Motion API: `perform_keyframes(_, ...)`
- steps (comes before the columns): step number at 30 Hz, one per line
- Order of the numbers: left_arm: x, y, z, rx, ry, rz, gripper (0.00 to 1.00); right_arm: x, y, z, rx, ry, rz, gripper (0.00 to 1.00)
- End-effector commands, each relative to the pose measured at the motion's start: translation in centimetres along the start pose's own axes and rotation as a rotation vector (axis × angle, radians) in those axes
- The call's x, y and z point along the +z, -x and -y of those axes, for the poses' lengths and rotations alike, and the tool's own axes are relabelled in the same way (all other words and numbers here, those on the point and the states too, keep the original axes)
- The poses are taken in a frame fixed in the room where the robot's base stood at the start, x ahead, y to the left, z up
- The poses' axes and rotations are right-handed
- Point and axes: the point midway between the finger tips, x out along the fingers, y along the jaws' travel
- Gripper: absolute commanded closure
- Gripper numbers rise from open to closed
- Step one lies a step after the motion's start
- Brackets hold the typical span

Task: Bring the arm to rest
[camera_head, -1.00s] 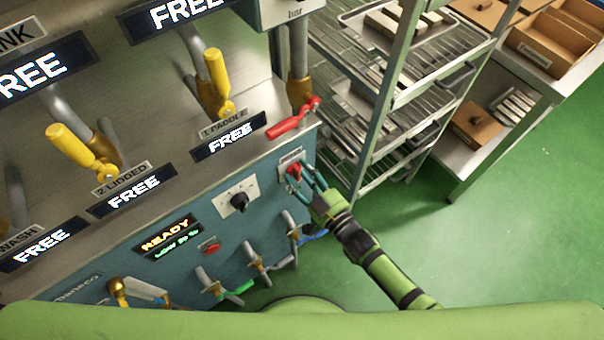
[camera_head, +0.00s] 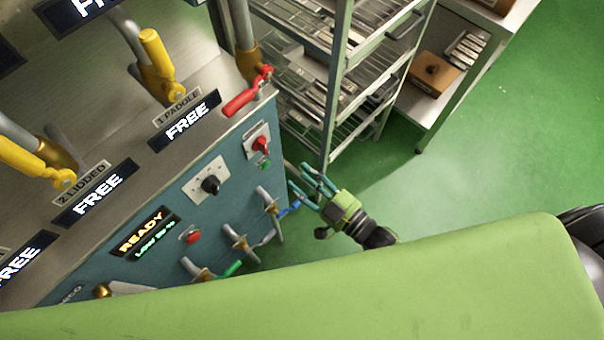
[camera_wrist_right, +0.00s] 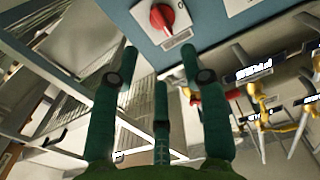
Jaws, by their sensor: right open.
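My right gripper (camera_head: 308,190) is open and empty. It is in the air just right of the teal machine panel (camera_head: 225,215), in front of the wire rack. Its green fingers (camera_wrist_right: 150,90) stand apart in the right wrist view with nothing between them. A red knob on a white plate (camera_head: 260,145) is on the panel's right end, apart from the fingers. The knob shows at the top of the right wrist view (camera_wrist_right: 163,17). My left gripper is not in view.
A red-handled valve (camera_head: 248,92) sits on the machine's top edge. Blue, green and steel valve handles (camera_head: 235,240) stick out low on the panel, close to my gripper. A metal rack (camera_head: 345,90) stands behind. Green floor (camera_head: 500,150) is clear to the right.

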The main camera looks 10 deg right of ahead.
Motion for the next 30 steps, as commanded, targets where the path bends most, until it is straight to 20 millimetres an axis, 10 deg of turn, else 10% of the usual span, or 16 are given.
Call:
perform_keyframes(14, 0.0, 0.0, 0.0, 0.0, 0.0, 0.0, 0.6, 1.2, 0.1, -0.4, 0.015, 0.001, 0.031, 0.55)
perform_keyframes(20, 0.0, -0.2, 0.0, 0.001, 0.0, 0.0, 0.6, 10.7, 3.0, -3.5, 0.136, -0.001, 0.306, 0.55)
perform_keyframes(30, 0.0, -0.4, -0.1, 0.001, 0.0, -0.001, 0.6, 30.0, 19.4, -3.0, 0.339, -0.13, 1.031, 0.55)
